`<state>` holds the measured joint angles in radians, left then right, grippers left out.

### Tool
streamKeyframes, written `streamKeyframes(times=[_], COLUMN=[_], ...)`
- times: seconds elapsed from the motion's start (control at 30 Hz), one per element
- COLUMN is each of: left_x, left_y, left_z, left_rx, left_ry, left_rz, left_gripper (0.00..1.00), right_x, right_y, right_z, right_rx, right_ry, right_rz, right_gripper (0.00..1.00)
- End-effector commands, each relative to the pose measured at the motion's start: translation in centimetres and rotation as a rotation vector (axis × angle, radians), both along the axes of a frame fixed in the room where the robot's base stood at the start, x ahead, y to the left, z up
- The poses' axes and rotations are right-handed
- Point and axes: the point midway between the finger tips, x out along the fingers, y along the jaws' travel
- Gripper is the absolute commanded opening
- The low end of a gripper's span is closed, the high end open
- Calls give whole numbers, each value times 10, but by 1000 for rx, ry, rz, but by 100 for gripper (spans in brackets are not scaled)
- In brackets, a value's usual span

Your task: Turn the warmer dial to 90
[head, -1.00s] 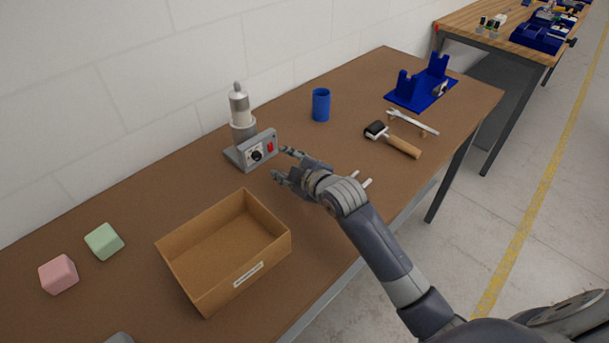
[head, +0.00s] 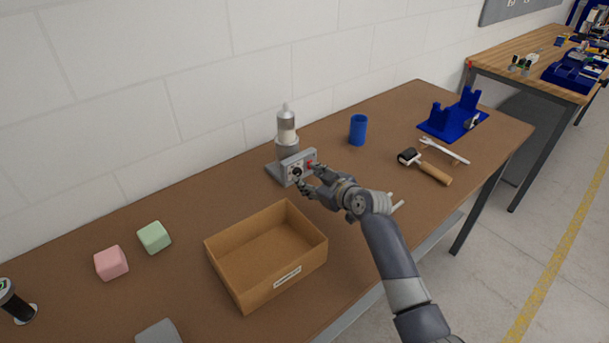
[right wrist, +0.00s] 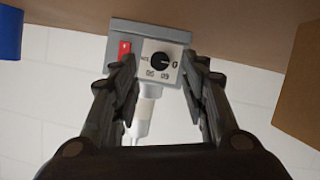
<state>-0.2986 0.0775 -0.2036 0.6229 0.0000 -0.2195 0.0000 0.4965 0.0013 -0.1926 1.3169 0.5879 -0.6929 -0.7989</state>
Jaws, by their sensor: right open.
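The warmer (head: 286,150) is a grey base with a white and silver bottle standing in it, near the wall. Its front panel carries a black dial (head: 297,173) and a red switch (head: 310,165). My right gripper (head: 308,178) is open in front of the panel. In the right wrist view, its two fingers stand on either side of the panel, with the black dial (right wrist: 160,61) in the gap between them and the red switch (right wrist: 124,49) beside the left finger. I cannot tell whether a finger touches the panel. The printed numbers are too small to read surely. My left gripper is not in view.
An open cardboard box (head: 268,290) stands in front of the warmer. Pink (head: 111,263) and green (head: 154,237) cubes sit at left.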

Motion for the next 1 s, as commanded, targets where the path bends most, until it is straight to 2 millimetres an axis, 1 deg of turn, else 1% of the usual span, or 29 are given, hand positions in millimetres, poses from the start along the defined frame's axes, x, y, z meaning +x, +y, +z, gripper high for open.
streamKeyframes(times=[0.1,0.3,0.73,0.77,0.8,0.87,0.9,0.93,1.0], left_x=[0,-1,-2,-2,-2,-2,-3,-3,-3], left_y=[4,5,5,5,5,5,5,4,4], left_z=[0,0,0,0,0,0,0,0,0], left_rx=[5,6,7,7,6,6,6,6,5], left_ry=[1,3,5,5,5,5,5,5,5], left_rz=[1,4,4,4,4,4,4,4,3], left_gripper=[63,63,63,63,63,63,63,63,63], right_x=[12,25,29,29,29,29,29,29,28], right_y=[7,14,17,17,17,16,16,17,16], right_z=[-5,-11,-13,-13,-13,-13,-13,-13,-14], right_rx=[0,0,-1,-1,-1,-2,-2,-2,-2], right_ry=[2,0,-1,-1,-1,0,0,0,0], right_rz=[0,0,-1,-1,-1,-1,-1,-1,-1], right_gripper=[41,41,41,34,25,12,2,0,0])
